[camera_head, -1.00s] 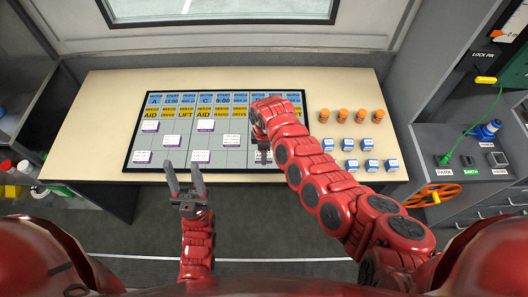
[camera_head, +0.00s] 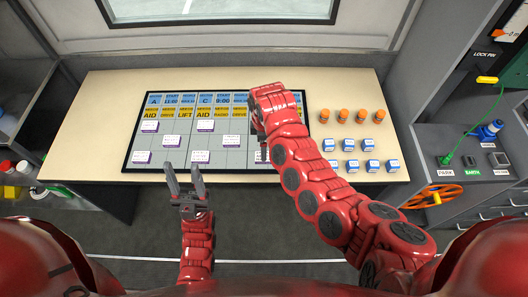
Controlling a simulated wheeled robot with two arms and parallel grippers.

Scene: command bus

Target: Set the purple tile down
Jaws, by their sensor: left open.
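White tiles with purple edges lie on the grey lower part of the board (camera_head: 229,158); one purple tile (camera_head: 150,126) is at its upper left and another purple tile (camera_head: 200,156) is near its lower edge. My right arm reaches over the right half of the board. Its gripper (camera_head: 263,153) is mostly hidden behind my red wrist, low over the board, beside a partly covered white-and-purple tile (camera_head: 257,157). I cannot tell whether it holds or touches that tile. My left gripper (camera_head: 184,172) is open and empty in front of the board's near edge.
Orange-topped pieces (camera_head: 342,115) and blue-and-white cubes (camera_head: 371,165) stand in rows on the table right of the board. The pale table (camera_head: 90,140) is bare to the left. A grey console with an orange wheel (camera_head: 432,196) stands at the right.

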